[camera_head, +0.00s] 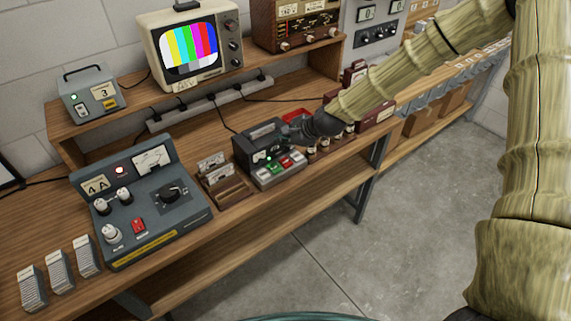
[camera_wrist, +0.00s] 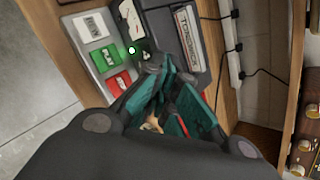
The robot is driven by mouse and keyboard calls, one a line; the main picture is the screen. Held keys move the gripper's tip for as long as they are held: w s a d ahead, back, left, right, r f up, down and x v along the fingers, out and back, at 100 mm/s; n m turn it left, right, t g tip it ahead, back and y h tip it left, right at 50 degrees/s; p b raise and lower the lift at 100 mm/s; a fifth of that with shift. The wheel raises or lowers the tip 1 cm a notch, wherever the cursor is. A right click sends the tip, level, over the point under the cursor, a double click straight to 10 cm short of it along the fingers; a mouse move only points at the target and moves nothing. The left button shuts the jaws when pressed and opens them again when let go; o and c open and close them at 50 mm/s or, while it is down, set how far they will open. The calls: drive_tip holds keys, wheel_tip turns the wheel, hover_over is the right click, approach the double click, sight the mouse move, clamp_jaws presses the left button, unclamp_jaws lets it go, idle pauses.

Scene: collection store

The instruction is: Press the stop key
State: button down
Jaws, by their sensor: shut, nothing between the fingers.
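The tape recorder (camera_head: 262,135) stands on the bench with a row of coloured keys along its front. In the wrist view I see a white key (camera_wrist: 91,26), a green key marked PLAY (camera_wrist: 106,57) and a red key (camera_wrist: 119,82), whose label is too small to read for certain. My gripper (camera_wrist: 157,68) is shut and empty, with its tips over the recorder, right of the red key in that view. Any further keys are hidden behind the fingers. In the head view my gripper (camera_head: 286,138) is over the recorder's right side; I cannot tell whether it touches.
A card box (camera_head: 226,188) and a grey control console (camera_head: 140,200) stand left of the recorder. A red tray (camera_head: 297,115) and small bottles are close to my gripper. A television (camera_head: 190,45) and a power strip (camera_head: 208,105) are behind. Floor in front is clear.

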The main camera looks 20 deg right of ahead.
sight(284, 163)
drive_tip(key=shift+f+b, duration=1.9)
drive_tip(key=shift+f, duration=1.45)
drive_tip(key=shift+f, duration=0.15)
drive_tip(key=shift+f+b, duration=0.25)
drive_tip(key=shift+b, duration=0.1)
drive_tip(key=shift+f+b, duration=0.3)
drive_tip(key=shift+f, duration=0.15)
drive_tip(key=shift+r, duration=0.2)
drive_tip(key=shift+r+p, duration=0.55)
drive_tip(key=shift+r, duration=0.15)
drive_tip(key=shift+r, duration=0.1)
drive_tip(key=shift+r+p, duration=1.6)
drive_tip(key=shift+r, duration=0.85)
